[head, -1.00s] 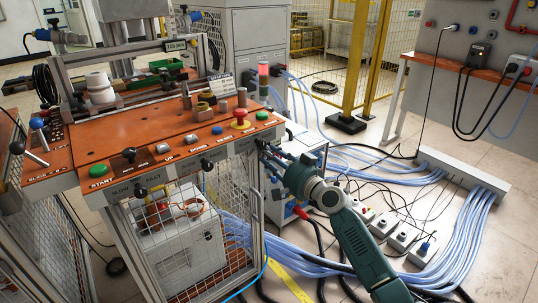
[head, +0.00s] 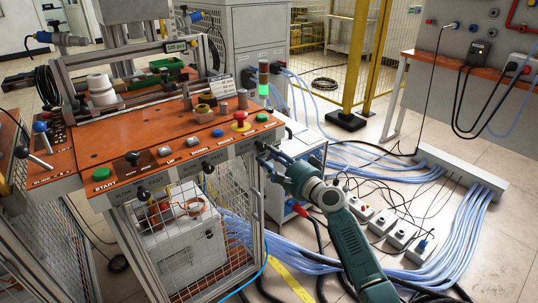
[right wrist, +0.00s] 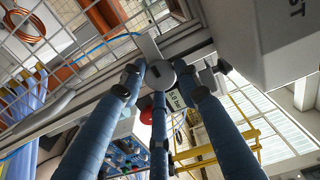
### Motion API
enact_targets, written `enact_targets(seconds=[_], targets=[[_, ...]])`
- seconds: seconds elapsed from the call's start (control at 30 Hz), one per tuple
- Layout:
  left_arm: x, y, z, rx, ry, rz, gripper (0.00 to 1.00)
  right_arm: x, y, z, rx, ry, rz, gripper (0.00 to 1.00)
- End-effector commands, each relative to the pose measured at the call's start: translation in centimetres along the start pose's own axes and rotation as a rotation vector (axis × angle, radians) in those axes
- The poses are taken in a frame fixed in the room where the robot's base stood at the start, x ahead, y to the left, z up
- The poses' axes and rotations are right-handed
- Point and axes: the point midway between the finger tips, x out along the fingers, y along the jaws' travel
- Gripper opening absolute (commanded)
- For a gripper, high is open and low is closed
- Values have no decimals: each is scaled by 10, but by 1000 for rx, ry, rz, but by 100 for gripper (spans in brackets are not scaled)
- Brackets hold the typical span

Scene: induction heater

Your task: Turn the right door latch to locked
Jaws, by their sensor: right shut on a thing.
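My right gripper (head: 268,160) reaches in from the lower right to the right front post of the orange-topped machine (head: 115,130). In the right wrist view its blue fingers (right wrist: 158,84) close around a grey round latch piece (right wrist: 159,72) by the metal frame. A flat grey arm of the latch sticks out up and left from it. In the head view the fingers hide most of the latch, and I cannot read its locked or unlocked position. The wire mesh door (head: 247,205) stands below the control panel. My left gripper is out of view.
Buttons, including a red mushroom button (head: 240,118), line the panel just above my gripper. A signal light (head: 263,80) glows green at its lower part. Blue cables (head: 465,225) and socket boxes (head: 402,237) lie on the floor to the right.

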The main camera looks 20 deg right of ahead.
Motion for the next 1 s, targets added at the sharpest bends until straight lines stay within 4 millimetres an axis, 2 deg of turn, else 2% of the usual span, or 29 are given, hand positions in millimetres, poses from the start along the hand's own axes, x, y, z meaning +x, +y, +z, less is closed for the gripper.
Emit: enact_targets(seconds=[0.03,0.53,0.57,0.63,1.0], targets=[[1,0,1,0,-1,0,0,0,8,6,15,-12,13,6],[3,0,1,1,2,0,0,0,8,6,32,-13,13,6],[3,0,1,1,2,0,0,0,8,6,32,-13,13,36],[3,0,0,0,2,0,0,0,8,6,32,-12,12,50],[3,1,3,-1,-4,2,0,-4,4,2,27,-5,5,50]])
